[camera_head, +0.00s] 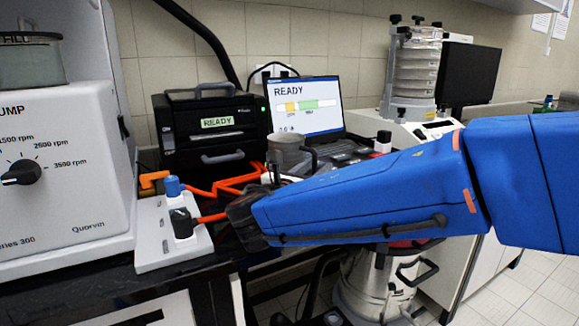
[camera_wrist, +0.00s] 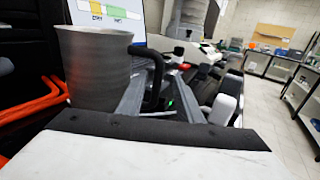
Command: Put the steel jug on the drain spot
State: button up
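The steel jug (camera_head: 290,156) is a grey metal cup with a black handle, upright on the dark bench in front of the laptop. In the wrist view the jug (camera_wrist: 95,68) fills the left side, with its handle to the right. My gripper (camera_wrist: 160,85) has its two grey fingers apart, with the black handle between them. A gap shows between the handle and the right finger. The head view shows my gripper (camera_head: 272,178) just in front of the jug, partly hidden by my blue arm. I cannot make out a drain spot in either view.
A pump (camera_head: 60,170) and a white valve block (camera_head: 155,235) with orange tubing stand at left. A black printer-like unit (camera_head: 210,125) and a laptop (camera_head: 308,105) stand behind the jug. A sieve shaker (camera_head: 412,75) is at back right. A steel pot (camera_head: 375,285) is below the bench.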

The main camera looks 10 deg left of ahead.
jog(key=x, duration=0.4)
jog(key=shift+w, duration=0.45)
jog(key=shift+c, duration=0.6)
grip_shut()
